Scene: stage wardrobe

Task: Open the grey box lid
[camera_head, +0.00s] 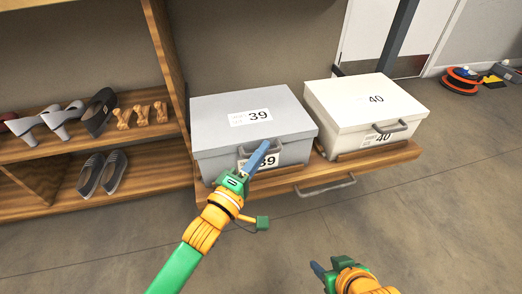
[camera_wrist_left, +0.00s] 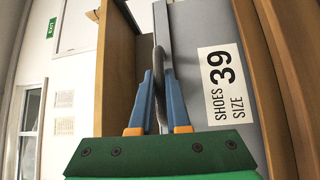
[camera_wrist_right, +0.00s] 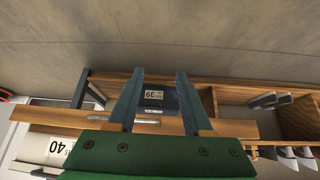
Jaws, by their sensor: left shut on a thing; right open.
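The grey box (camera_head: 215,163) with its lid (camera_head: 222,108) labelled 39 stands on the wooden shelf, and the lid looks closed in the head view. A grey handle is on its front. My left gripper (camera_head: 259,158) is at the front of the box, its blue fingers shut on the handle. In the left wrist view the fingers (camera_wrist_left: 160,85) close around the curved handle (camera_wrist_left: 159,62), beside the SHOES SIZE 39 label. My right gripper (camera_head: 318,268) is low in front of the shelf, open and empty; its fingers (camera_wrist_right: 158,85) stand apart in the right wrist view.
A white box (camera_head: 335,107) labelled 40 stands just right of the grey box. A drawer handle (camera_head: 326,187) juts from the shelf front below. Shoes (camera_head: 102,172) stand on the shelves at left behind a wooden upright (camera_head: 166,65). The floor in front is clear.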

